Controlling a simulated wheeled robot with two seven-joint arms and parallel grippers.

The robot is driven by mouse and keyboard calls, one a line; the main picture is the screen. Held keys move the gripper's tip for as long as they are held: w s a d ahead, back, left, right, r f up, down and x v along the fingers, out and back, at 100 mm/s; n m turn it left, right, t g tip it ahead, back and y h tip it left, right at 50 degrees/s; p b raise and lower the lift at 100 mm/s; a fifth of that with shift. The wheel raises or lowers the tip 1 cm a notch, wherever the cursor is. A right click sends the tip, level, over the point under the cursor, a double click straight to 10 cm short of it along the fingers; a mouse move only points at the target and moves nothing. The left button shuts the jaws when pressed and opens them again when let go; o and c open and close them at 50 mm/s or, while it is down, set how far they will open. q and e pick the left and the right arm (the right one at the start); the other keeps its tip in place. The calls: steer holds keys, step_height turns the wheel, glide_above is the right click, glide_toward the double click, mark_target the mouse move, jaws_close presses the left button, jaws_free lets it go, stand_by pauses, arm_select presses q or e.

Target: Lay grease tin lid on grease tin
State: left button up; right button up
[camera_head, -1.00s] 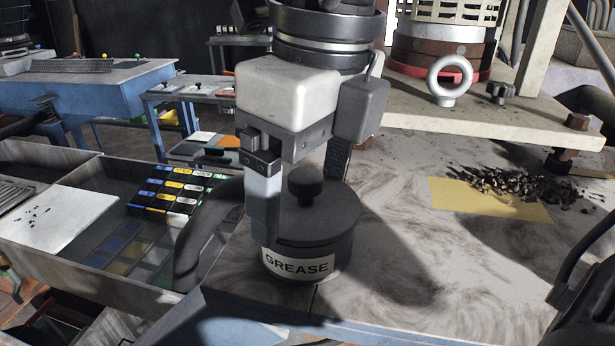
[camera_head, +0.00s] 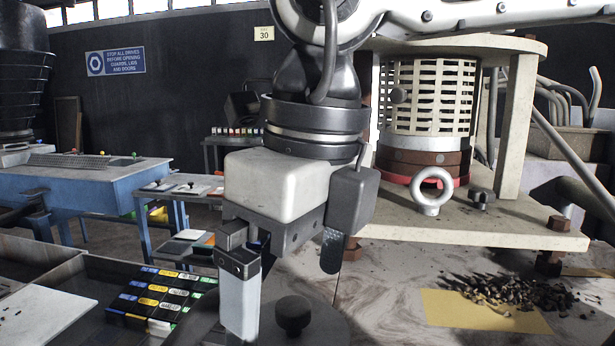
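The grease tin lid (camera_head: 325,328) is a dark grey disc with a round black knob (camera_head: 293,313), cut by the bottom edge of the view. The grease tin's body is out of view below it. My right gripper (camera_head: 286,302), on the arm that comes in from the upper right, points down over the lid. Its fingers are spread wide and nothing is held; the knob shows apart from the fingers. The nearer finger hides part of the lid's left side. My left gripper is not in view.
A steel frame (camera_head: 470,225) with an eye bolt (camera_head: 431,190) stands at the right behind the lid. A yellow sheet (camera_head: 470,312) with dark grit (camera_head: 520,292) lies right. A tray with labelled blocks (camera_head: 160,297) is at the left. The tabletop between is clear.

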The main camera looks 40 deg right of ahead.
mark_target(309, 338)
step_height(309, 338, up, 9)
steer(key=s, duration=0.1)
steer(key=shift+d, duration=0.25)
steer(key=shift+f, duration=0.15)
